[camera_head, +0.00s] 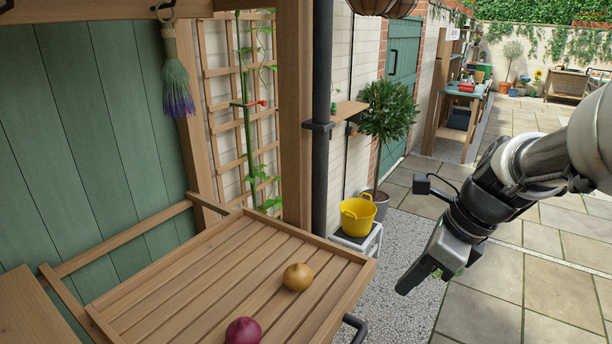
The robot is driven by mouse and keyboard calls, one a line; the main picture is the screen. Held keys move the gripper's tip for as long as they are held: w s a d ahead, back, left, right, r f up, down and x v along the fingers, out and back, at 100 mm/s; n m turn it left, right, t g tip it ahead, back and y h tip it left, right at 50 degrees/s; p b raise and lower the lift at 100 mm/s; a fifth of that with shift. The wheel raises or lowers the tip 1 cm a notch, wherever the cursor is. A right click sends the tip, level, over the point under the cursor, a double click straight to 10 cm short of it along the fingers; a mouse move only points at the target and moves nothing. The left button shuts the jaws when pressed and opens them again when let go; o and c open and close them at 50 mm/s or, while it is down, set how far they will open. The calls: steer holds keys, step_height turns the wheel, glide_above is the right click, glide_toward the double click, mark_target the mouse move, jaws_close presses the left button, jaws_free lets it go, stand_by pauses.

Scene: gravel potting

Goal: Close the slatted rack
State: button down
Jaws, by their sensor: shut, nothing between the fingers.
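The slatted rack (218,268) is a wooden slatted tray at the lower left, pulled out from the frame by the green boarded wall. A brown onion (297,277) and a dark red onion (243,332) lie on its slats. A dark curved handle (355,328) shows at its front right edge, partly cut off by the picture's bottom. My gripper (403,287) is to the right of the rack, apart from it, over the gravel. It is shut and empty and points down to the left.
A yellow tub (357,214) stands on a small white stool behind the rack, by a potted leafy tree (387,125). A black pipe (320,120) and wooden post (295,120) rise at the rack's far corner. The paving (490,295) at right is clear.

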mark_target(267, 254)
steer(key=w+a+f+b, duration=0.1)
steer(key=w+a+f, duration=0.3)
steer(key=f, duration=0.3)
steer(key=shift+a+b, duration=0.3)
steer(key=shift+a, duration=0.4)
steer(key=shift+w+a, duration=0.1)
steer(key=shift+w+a, duration=0.2)
steer(key=w+a+p, duration=0.3)
steer(key=w+a, duration=0.1)
steer(key=a, duration=0.2)
steer(key=w+a+p, duration=0.4)
steer(key=w+a, duration=0.1)
steer(key=a, duration=0.1)
steer(key=w+a+p, duration=0.3)
steer(key=w+a, duration=0.2)
steer(key=a, duration=0.1)
steer(key=shift+w+a+p, duration=0.1)
steer(key=shift+a+p, duration=0.05)
steer(key=shift+p, duration=0.25)
steer(key=shift+w+a+r, duration=0.1)
steer(key=shift+w+a, duration=0.1)
steer(key=shift+a, duration=0.05)
steer(key=shift+r, duration=0.1)
